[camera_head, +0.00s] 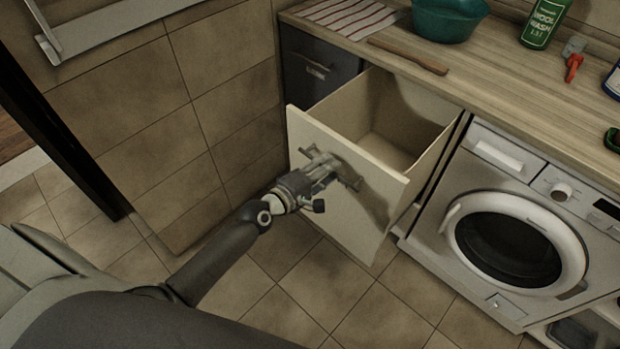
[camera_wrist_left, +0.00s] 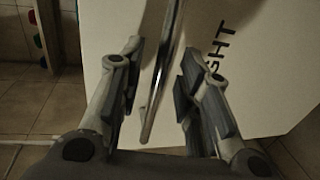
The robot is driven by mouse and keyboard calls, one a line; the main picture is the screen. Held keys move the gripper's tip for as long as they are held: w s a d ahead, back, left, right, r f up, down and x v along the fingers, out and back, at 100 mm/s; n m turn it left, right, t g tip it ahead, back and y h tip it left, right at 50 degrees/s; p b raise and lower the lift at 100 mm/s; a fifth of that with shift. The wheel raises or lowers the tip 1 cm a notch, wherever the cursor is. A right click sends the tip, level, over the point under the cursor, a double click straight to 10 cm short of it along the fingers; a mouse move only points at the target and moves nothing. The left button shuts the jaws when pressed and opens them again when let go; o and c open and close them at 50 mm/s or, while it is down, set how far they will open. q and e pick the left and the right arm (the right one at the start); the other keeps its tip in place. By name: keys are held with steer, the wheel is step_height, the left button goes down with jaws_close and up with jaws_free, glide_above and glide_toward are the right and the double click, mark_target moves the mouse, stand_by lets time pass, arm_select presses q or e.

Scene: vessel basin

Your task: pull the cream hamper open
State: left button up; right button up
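The cream hamper (camera_head: 335,185) is a tall pull-out bin under the counter. It stands well out from the cabinet, and its inside shows empty from above. Its front panel also fills much of the left wrist view (camera_wrist_left: 262,88), with dark letters reading "GHT" in part. A metal bar handle (camera_wrist_left: 163,75) is on that panel. My left gripper (camera_head: 331,172) is at the handle on the front panel. In the left wrist view its fingers (camera_wrist_left: 160,92) stand apart on either side of the bar, with gaps visible. My right gripper is not in view.
A dark drawer front (camera_head: 318,66) is left of the hamper, and a white washing machine (camera_head: 500,235) is right. The counter (camera_head: 480,75) holds a teal bowl (camera_head: 447,20), a green bottle (camera_head: 544,24) and a striped cloth (camera_head: 350,16). The tiled floor (camera_head: 290,300) in front is clear.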

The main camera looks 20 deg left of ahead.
arm_select(q)
steer(key=v, duration=1.1)
steer(key=s+a+f+m+g+y, duration=0.15)
steer(key=s+f, duration=0.25)
steer(key=f, duration=0.6)
steer(key=s+a+f+m+g+y, duration=0.1)
steer(key=s+a+f+m+g, duration=0.15)
steer(key=f, duration=0.75)
steer(key=s+a+f+m+g+y, duration=0.1)
steer(key=s+f+m+g+y, duration=0.2)
steer(key=f, duration=0.7)
steer(key=s+d+f+m+g, duration=0.1)
steer(key=s+f+m+g, duration=0.1)
steer(key=s+f, duration=0.3)
steer(key=s+d+f+m+g, duration=0.1)
steer(key=s+f+m, duration=0.3)
steer(key=s, duration=1)
steer(key=s+d+f+m+g, duration=0.1)
steer(key=s+f+m+g, duration=0.2)
steer(key=s+f, duration=0.4)
steer(key=s, duration=0.2)
steer(key=shift+s+d+f+m+g, duration=0.25)
steer(key=shift+s+f+m+g, duration=0.05)
steer(key=shift+f+g, duration=0.1)
steer(key=shift+w+r, duration=0.1)
